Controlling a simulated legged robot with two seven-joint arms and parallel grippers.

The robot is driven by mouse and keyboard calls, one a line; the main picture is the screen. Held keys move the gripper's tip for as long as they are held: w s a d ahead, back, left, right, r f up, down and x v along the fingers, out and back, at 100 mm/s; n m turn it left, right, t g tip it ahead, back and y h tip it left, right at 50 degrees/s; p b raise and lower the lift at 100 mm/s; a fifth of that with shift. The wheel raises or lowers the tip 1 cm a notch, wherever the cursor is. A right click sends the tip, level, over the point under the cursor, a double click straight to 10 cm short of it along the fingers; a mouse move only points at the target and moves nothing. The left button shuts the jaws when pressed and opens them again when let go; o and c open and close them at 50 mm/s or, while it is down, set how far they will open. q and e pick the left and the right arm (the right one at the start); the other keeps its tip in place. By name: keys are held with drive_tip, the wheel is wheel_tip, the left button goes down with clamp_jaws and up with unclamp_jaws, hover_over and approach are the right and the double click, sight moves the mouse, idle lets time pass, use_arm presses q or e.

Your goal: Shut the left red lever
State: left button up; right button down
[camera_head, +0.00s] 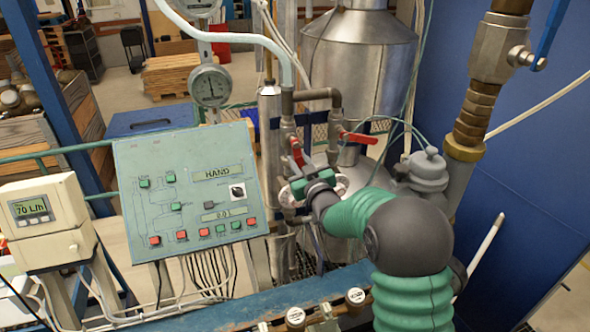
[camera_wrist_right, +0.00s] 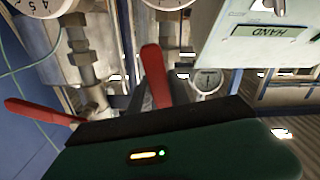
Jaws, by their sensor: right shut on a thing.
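The left red lever (camera_head: 297,152) is on the left pipe, right of the control panel. It points roughly along the pipe, and its lower end is partly hidden by my right gripper. My right gripper (camera_head: 309,172) is at this lever and shut on it. The right red lever (camera_head: 358,138) sticks out sideways on the neighbouring pipe. It also shows in the wrist view (camera_wrist_right: 40,113). My left gripper is not in view.
The control panel (camera_head: 195,190) stands left of my right gripper. A flow meter (camera_head: 42,215) is at the far left. A steel tank (camera_head: 360,55) is behind the levers, with a thick brass valve pipe (camera_head: 480,90) to the right. A blue bench edge (camera_head: 215,308) runs in front.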

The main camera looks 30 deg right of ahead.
drive_tip(key=shift+s+d+r+n+b, duration=0.15)
drive_tip(key=shift+d+r+n+b, duration=0.5)
drive_tip(key=shift+n+b, duration=1.25)
drive_tip(key=shift+s+d+r+n+b, duration=0.2)
drive_tip(key=shift+d+r+n+b, duration=0.45)
drive_tip(key=shift+n+b, duration=1.2)
drive_tip(key=shift+s+d+r+n+b, duration=0.15)
drive_tip(key=shift+d+r+n+b, duration=0.5)
drive_tip(key=shift+n+b, duration=1.25)
drive_tip(key=shift+d+f+n+p, duration=0.2)
drive_tip(key=shift+n+p, duration=0.1)
drive_tip(key=shift+n, duration=0.05)
drive_tip(key=c, duration=1.5)
unclamp_jaws()
drive_tip(key=shift+o, duration=1.2)
drive_tip(key=shift+s+a+r, duration=0.1)
drive_tip(key=shift+o, duration=0.3)
drive_tip(key=shift+s+a+r, duration=0.1)
drive_tip(key=shift+a+r, duration=0.05)
